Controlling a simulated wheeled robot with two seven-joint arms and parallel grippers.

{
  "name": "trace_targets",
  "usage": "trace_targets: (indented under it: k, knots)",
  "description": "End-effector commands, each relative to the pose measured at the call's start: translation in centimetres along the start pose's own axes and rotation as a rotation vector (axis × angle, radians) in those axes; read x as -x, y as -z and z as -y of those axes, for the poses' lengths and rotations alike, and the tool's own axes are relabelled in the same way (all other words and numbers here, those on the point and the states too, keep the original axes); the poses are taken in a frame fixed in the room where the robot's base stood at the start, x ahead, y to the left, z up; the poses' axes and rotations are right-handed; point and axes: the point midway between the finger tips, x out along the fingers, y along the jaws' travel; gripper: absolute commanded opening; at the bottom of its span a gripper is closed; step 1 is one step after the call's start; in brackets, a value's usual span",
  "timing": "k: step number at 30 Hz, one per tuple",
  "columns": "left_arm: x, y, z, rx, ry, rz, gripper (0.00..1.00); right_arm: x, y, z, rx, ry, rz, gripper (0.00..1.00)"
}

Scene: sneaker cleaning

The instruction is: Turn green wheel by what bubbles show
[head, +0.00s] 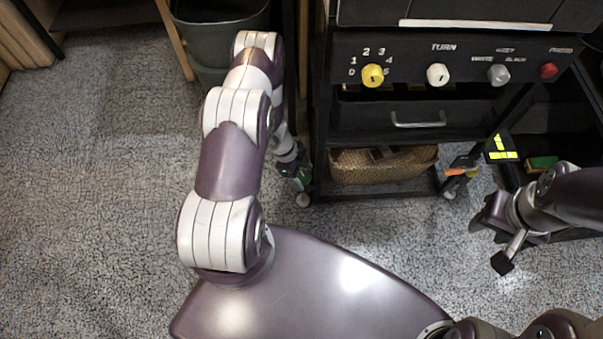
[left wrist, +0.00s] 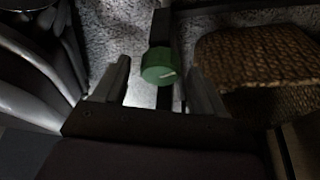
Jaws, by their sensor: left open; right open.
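The green wheel (left wrist: 158,66) shows in the left wrist view with a pale mark on its face, in front of a dark upright bar. My left gripper (left wrist: 159,78) is open, with one finger on each side of the wheel in that view. Whether the fingers touch it I cannot tell. In the head view my left gripper (head: 296,172) is low beside the black cart's left leg, and only a bit of green shows there. My right gripper (head: 488,238) is open and empty at the right, above the floor. I see no bubbles in either view.
The black cart's panel carries a yellow knob (head: 372,75), a white knob (head: 438,74), a grey knob (head: 498,74) and a red knob (head: 548,70). A woven basket (head: 385,165) sits on the lower shelf, close right of my left gripper. A grey-green bin (head: 215,30) stands behind my left arm.

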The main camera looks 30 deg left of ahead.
Motion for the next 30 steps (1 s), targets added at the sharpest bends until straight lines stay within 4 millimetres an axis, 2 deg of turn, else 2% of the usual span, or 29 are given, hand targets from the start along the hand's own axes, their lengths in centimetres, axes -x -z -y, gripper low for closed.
trace_targets:
  k: [2,7,19,30]
  knots:
    - [0.0,0.0,0.0,0.000,0.000,0.000,0.71,0.0,0.0,0.0,0.000,0.000,0.000,0.43]
    - [0.1,0.0,0.0,0.000,0.000,0.000,0.15,0.0,0.0,0.0,0.000,0.000,0.000,0.43]
    - [0.2,0.1,-0.1,0.056,0.023,0.000,0.15,0.6,0.1,0.0,0.000,0.000,0.000,0.43]
    - [0.4,0.2,-0.3,0.323,0.131,0.000,0.15,2.6,0.3,0.0,0.000,0.000,0.000,0.43]
